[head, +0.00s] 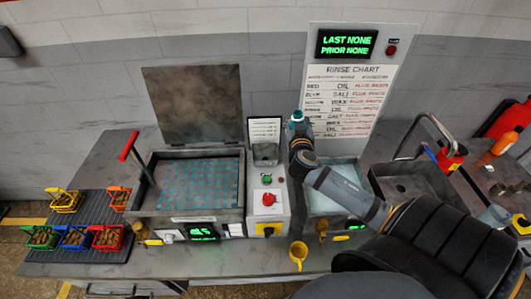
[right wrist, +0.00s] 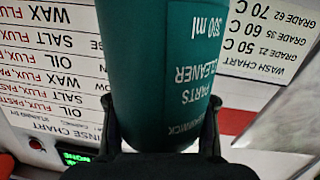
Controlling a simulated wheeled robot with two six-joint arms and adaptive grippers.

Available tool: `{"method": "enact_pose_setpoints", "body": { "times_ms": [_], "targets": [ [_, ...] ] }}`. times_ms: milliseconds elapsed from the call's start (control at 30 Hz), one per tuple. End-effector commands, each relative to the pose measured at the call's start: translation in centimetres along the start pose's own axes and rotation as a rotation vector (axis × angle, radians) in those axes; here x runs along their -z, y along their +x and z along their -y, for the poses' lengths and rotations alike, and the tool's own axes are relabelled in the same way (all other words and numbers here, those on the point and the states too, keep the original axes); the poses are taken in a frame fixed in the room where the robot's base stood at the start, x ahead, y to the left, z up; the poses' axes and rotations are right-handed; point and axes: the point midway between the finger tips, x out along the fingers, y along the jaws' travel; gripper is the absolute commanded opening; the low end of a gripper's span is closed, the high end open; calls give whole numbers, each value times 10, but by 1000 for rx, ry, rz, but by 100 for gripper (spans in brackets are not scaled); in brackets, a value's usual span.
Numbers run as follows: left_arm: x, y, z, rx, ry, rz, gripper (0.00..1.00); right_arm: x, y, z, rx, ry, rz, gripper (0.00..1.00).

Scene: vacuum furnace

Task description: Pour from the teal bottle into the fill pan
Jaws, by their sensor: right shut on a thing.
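The teal bottle (head: 297,117) shows just above my right gripper (head: 299,140) in the head view, in front of the rinse chart board. Most of it is hidden behind the gripper there, so its exact tilt is hard to tell. In the right wrist view the teal bottle (right wrist: 150,60) fills the middle, with a "parts cleaner" label, and both fingers of my right gripper (right wrist: 160,128) press on its sides. A small grey pan (head: 265,153), which looks like the fill pan, sits on the control panel just left of the gripper. My left gripper is not in view.
A lidded tank (head: 190,215) stands open at the left, beside a rack of coloured baskets (head: 75,215). A second basin (head: 340,178) lies below my right arm. A yellow mug (head: 298,254) stands near the front edge. A sink (head: 405,188) is at the right.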

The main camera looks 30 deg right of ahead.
Motion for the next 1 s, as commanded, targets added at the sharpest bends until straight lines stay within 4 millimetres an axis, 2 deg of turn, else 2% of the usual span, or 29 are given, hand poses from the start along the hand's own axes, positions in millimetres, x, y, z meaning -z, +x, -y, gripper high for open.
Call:
{"method": "enact_pose_setpoints", "body": {
  "times_ms": [33, 100, 300, 1000],
  "targets": [
    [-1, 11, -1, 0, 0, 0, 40, -14, 2, 1, 3, 18, 0, 0],
    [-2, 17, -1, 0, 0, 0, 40, -24, 4, 1, 6, 45, -1, 0],
    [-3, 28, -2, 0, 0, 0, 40, -41, 6, 2, 15, 104, -4, 0],
    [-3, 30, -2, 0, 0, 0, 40, -46, 7, 2, 18, 127, -5, 0]
  ]
}}
